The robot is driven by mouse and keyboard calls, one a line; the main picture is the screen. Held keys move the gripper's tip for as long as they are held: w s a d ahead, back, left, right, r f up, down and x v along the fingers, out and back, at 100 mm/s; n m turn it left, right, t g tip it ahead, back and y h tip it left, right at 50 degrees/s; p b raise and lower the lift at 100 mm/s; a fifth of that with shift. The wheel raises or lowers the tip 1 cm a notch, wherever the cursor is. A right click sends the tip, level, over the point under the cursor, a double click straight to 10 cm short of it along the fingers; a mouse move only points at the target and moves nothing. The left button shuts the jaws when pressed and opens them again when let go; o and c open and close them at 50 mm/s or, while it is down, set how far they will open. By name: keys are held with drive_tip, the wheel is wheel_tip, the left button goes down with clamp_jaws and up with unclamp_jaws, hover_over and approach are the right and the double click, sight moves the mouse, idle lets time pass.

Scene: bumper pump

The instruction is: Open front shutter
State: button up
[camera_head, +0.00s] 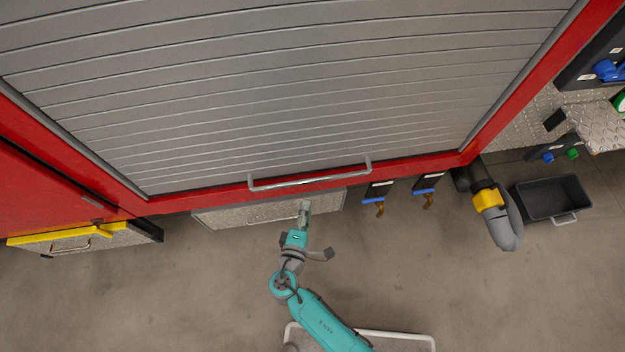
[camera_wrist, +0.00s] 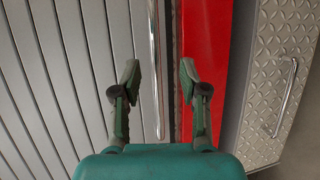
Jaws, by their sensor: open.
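The front shutter (camera_head: 290,100) is a grey slatted roller shutter in a red frame, and it is down in the head view. Its slats also show at the left of the wrist view (camera_wrist: 60,60). A silver bar handle (camera_head: 310,180) runs along the shutter's bottom edge. In the wrist view the handle (camera_wrist: 155,70) runs up and down between the fingers' lines, beyond the fingertips. My gripper (camera_head: 305,205) is open just below the handle in the head view.
A diamond-plate step (camera_head: 230,218) with its own handle lies below the shutter. Blue-handled valves (camera_head: 373,200), a grey hose (camera_head: 507,225) with a yellow collar and a black bin (camera_head: 553,198) stand to the right. The floor (camera_head: 170,300) in front is mostly clear.

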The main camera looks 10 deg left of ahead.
sight(311, 180)
drive_tip(key=x, duration=0.7)
drive_tip(key=a+r+x, duration=0.1)
drive_tip(key=x, duration=0.2)
drive_tip(key=shift+w+f, duration=0.15)
drive_tip(key=shift+w, duration=0.4)
clamp_jaws()
